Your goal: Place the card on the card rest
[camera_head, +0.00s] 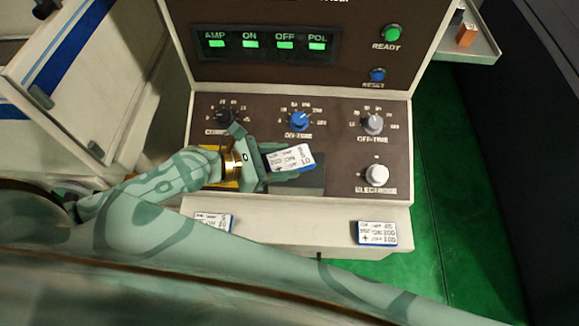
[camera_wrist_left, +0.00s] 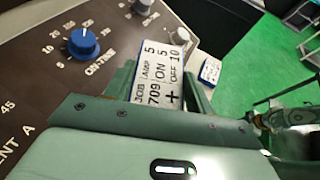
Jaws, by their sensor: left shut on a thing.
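My left gripper (camera_head: 277,160) is shut on a white card (camera_head: 294,158) with a blue edge and black print. It holds the card tilted in front of the lower panel, below the blue knob. In the left wrist view the same card (camera_wrist_left: 161,75) stands between the fingers, reading JOB 709, AMP 5, ON 5, OFF 10. A dark strip (camera_head: 312,183) lies low on the panel behind the gripper, with a yellow part (camera_head: 226,180) at its left. I cannot tell whether this is the card rest; the gripper hides part of it. My right gripper does not show.
Two other cards lie on the machine's front ledge, one at left (camera_head: 212,223) and one at right (camera_head: 377,233). The blue knob (camera_head: 299,121) and white electrode knob (camera_head: 377,173) stick out near the gripper. The ledge between the cards is clear.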

